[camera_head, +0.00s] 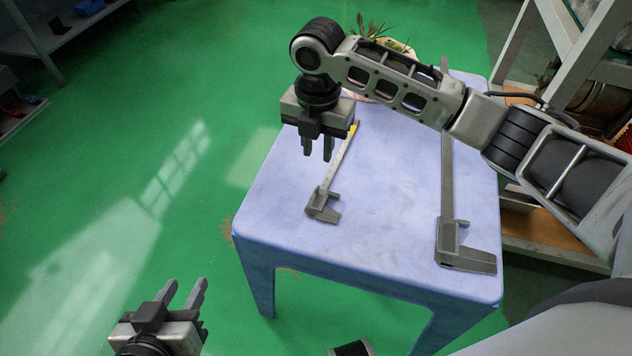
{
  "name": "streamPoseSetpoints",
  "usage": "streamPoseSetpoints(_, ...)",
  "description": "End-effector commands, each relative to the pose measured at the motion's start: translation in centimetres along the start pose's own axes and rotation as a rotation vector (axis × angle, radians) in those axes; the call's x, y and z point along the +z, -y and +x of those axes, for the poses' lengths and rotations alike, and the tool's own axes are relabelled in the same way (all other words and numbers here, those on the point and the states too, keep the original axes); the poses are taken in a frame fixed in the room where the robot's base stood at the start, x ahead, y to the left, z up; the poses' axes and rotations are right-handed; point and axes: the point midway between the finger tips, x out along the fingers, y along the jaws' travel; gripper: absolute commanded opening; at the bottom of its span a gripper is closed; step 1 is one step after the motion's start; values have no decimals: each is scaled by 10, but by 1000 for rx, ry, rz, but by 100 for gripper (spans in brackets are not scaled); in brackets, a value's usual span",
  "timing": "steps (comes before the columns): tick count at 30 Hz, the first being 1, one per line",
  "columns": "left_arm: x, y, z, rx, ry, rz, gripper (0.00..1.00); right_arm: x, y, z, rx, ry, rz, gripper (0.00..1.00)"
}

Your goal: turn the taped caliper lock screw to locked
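A smaller grey caliper (334,176) lies on the blue table (390,190), its jaws toward the front and a yellow patch, likely tape, near its far end. A larger grey caliper (448,190) without visible tape lies to its right. No lock screw can be made out clearly on either. My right gripper (318,157) reaches in from the right and is open and empty. It appears above the table's left side, beside the smaller caliper's far part. My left gripper (187,283) is open and empty, low at the left, apart from the table.
A potted plant (372,32) stands at the table's back, partly behind my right arm. A grey shelf frame (565,35) stands close to the right. The green floor left of the table is free, and the tabletop between the calipers is bare.

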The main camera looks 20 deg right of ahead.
Motion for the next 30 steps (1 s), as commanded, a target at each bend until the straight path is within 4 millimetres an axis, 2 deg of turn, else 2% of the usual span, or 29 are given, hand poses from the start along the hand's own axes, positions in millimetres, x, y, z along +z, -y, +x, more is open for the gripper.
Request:
streamPoseSetpoints(1,3,0,1,1,-1,1,36,-1,0,15,-3,-2,0,25)
streamPoseSetpoints(6,4,0,2,2,-10,4,36,-1,0,52,-2,-1,1,25)
streamPoseSetpoints(13,9,0,2,4,-13,8,36,-1,0,91,0,0,2,25)
streamPoseSetpoints(19,9,-1,2,5,-16,11,36,0,0,106,1,1,0,25)
streamPoseSetpoints(28,6,-1,1,7,-22,13,36,0,0,107,2,2,0,25)
streamPoseSetpoints(29,6,-1,1,7,-22,13,36,0,0,107,2,1,0,20)
streamPoseSetpoints(30,6,-1,1,7,-22,13,36,0,0,107,2,1,0,8)
